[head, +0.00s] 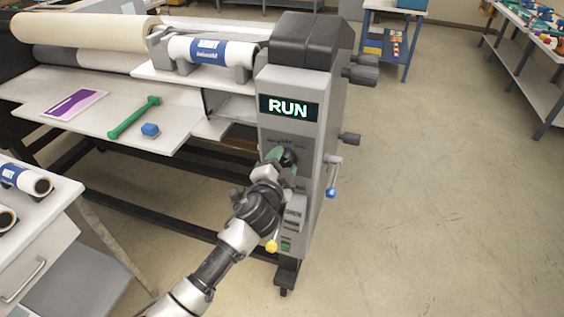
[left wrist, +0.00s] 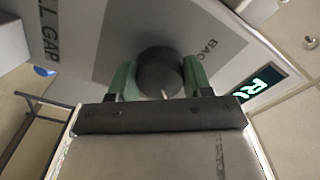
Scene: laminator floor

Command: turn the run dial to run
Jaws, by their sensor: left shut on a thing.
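The run dial (left wrist: 160,72) is a round dark knob on the grey front panel of the laminator's end cabinet (head: 304,96). In the head view the dial (head: 289,156) is partly hidden by my left gripper (head: 279,158). The left wrist view shows the left gripper's green fingers (left wrist: 160,80) on both sides of the dial, shut on it. A small pale mark shows on the dial's lower edge. The display (head: 289,108) above reads RUN in green letters; part of it shows in the left wrist view (left wrist: 262,86). My right gripper is not in view.
A lever with a blue ball (head: 331,192) sticks out at the cabinet's right side, and a yellow knob (head: 271,246) is low by my left arm. The floor to the right is clear.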

